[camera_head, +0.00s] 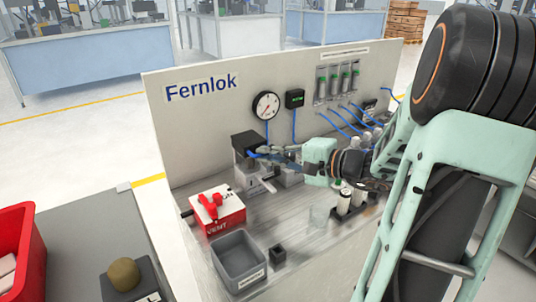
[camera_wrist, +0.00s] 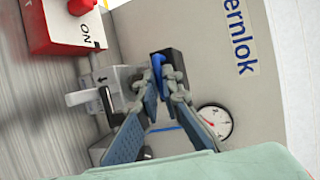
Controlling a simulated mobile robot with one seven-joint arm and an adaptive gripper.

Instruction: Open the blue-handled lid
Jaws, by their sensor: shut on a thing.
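The lid (camera_head: 246,140) is a small black block on top of a light grey housing (camera_head: 250,179), against the panel in the head view. Its blue handle (camera_wrist: 157,61) shows between the fingertips in the wrist view, with the black lid (camera_wrist: 174,62) right behind it. My gripper (camera_wrist: 162,78) is shut on the blue handle, one finger on each side. In the head view my gripper (camera_head: 262,151) reaches the lid from the right. The fingers hide part of the handle, and I cannot tell whether the lid is raised.
A red-and-white box with a red knob (camera_head: 209,203) stands left of the housing. A grey bin (camera_head: 239,262) and a small black cup (camera_head: 277,253) sit in front. A gauge (camera_head: 266,105) and blue hoses are on the panel. Several vials stand near my forearm.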

